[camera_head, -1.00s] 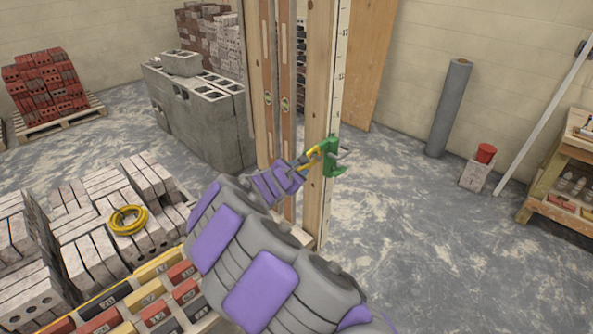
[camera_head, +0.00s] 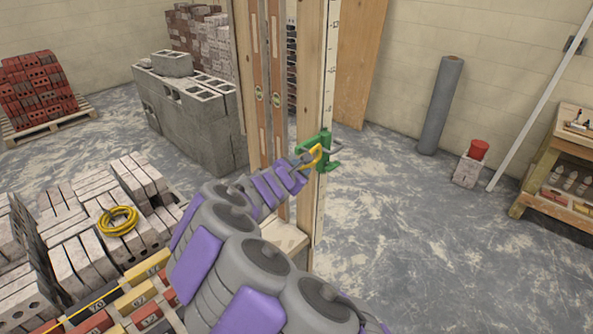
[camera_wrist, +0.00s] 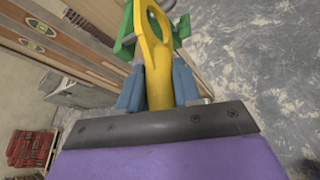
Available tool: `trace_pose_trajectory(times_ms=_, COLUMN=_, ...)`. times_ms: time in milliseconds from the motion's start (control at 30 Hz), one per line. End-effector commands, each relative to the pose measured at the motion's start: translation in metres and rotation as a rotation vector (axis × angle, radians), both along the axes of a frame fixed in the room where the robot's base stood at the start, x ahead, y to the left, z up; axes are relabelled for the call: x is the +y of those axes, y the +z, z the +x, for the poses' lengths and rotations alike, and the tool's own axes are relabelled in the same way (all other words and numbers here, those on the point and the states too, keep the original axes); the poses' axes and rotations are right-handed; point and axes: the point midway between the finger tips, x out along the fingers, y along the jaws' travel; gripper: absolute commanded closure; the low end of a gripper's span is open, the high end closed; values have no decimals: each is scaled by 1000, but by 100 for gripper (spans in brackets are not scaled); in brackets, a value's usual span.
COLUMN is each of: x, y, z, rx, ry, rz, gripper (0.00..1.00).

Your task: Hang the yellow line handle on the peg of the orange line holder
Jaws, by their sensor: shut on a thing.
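My gripper (camera_wrist: 158,90) is shut on the stem of the yellow line handle (camera_wrist: 153,50); its loop points away from my wrist. In the head view the handle (camera_head: 316,155) is at the front of a line holder (camera_head: 326,160), which looks green, not orange. The holder is fixed on the wooden post and has a grey peg (camera_head: 334,148). In the wrist view the green holder (camera_wrist: 124,47) is partly hidden behind the handle. The loop overlaps the holder in both views; I cannot tell whether the peg is through it.
The wooden post (camera_head: 321,60) with a scale stands beside two levels (camera_head: 258,90). Brick stacks with a yellow coil (camera_head: 118,221) lie at the left. Grey blocks (camera_head: 190,120) stand behind.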

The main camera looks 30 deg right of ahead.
Motion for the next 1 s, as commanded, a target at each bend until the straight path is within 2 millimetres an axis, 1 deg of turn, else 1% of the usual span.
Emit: trace_pose_trajectory(times_ms=1000, x=-13, y=-2, z=-34, rx=2, ry=0, rz=0, gripper=98)
